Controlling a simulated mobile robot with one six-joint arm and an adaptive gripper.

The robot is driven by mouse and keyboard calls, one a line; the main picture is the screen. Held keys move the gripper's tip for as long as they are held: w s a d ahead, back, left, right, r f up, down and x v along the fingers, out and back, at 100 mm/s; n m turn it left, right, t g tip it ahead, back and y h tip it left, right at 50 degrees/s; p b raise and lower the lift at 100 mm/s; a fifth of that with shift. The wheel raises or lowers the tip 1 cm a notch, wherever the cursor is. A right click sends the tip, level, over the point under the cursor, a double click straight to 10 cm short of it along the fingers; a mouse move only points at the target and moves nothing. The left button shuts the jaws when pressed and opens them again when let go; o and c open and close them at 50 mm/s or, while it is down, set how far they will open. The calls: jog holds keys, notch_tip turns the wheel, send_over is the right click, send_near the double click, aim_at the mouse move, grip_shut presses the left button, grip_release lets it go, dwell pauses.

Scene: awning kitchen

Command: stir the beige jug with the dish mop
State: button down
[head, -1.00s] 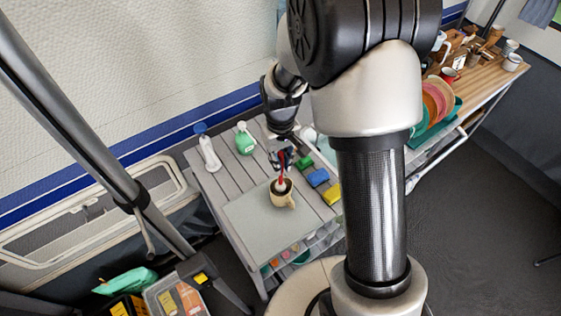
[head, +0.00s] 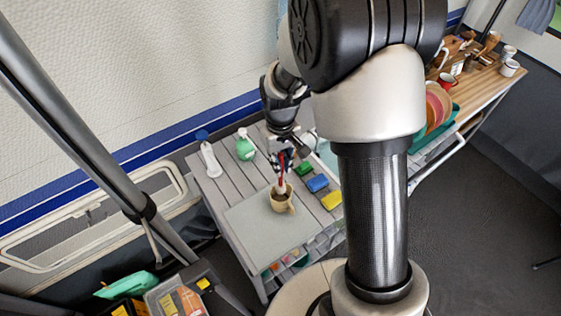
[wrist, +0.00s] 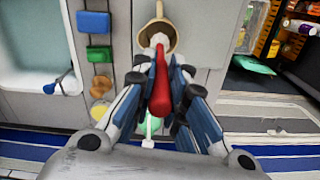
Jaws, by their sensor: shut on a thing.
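The beige jug (head: 281,203) stands upright on a pale grey mat on the slatted table in the head view. It also shows at the top of the wrist view (wrist: 143,37), its handle pointing up and dark inside. The dish mop (wrist: 161,88) has a red handle and a white head. My gripper (wrist: 166,103) is shut on the red handle; it also shows in the head view (head: 284,161) above the jug. The mop points down, with its white head at the jug's mouth and partly inside. How deep it reaches is hidden.
Green, blue and yellow sponges (head: 318,182) lie right of the jug. A white bottle (head: 211,160) and a green bottle (head: 245,148) stand at the back left. The grey mat (head: 256,226) is bare around the jug. A dish rack with plates (head: 436,108) is farther right.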

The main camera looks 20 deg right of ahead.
aim_at(281, 154)
jog(key=shift+r+p, duration=1.9)
jog(key=shift+r, duration=0.65)
jog(key=shift+f, duration=0.1)
